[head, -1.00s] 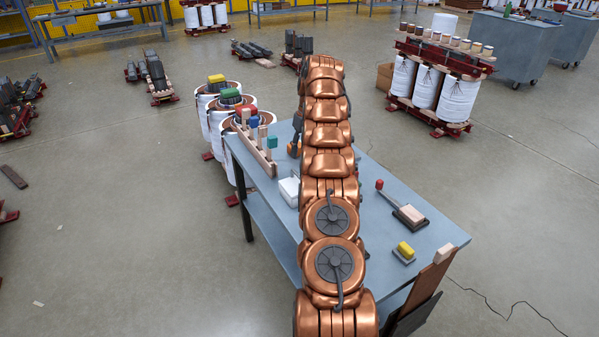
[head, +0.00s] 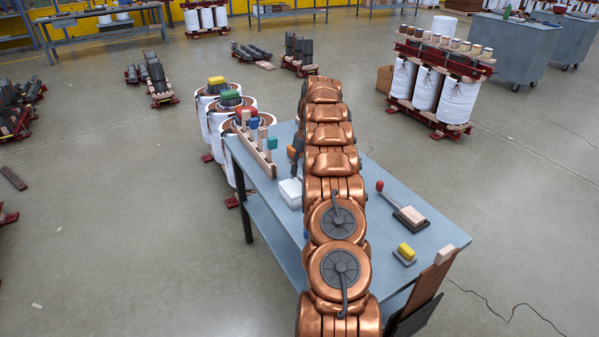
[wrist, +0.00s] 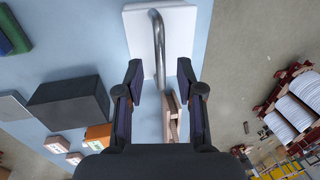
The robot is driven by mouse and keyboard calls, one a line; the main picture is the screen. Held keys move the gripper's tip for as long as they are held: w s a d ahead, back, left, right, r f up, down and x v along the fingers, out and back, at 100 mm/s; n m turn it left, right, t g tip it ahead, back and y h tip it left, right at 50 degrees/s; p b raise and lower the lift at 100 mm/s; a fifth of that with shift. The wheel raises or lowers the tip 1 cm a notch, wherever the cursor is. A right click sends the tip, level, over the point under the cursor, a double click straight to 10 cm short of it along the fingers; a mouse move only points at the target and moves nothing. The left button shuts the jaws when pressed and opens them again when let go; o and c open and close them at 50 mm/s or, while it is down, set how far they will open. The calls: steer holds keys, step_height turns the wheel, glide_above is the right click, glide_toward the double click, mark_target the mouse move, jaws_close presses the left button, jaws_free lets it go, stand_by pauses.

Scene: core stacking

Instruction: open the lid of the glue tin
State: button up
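A white box-like thing (head: 291,192), which I take for the glue tin, stands on the blue-grey table, partly hidden by my arm in the head view. In the wrist view a white flat top (wrist: 187,40) lies ahead of my gripper, with a bent metal bar (wrist: 157,40) over it. My gripper (wrist: 160,84) is open, and its fingers lie to either side of the bar's lower end in the picture. I cannot tell the height gap or any contact. No held object shows. My gripper is not clearly seen in the head view.
A wooden rack with coloured blocks (head: 258,152) stands on the table's left edge. A red-knobbed tool (head: 380,187), a block on a dark plate (head: 410,215) and a yellow block (head: 406,250) lie right of my arm. A dark box (wrist: 70,103) is left of my gripper.

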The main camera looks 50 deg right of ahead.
steer(key=shift+a+f, duration=0.2)
steer(key=shift+f, duration=0.6)
jaws_close()
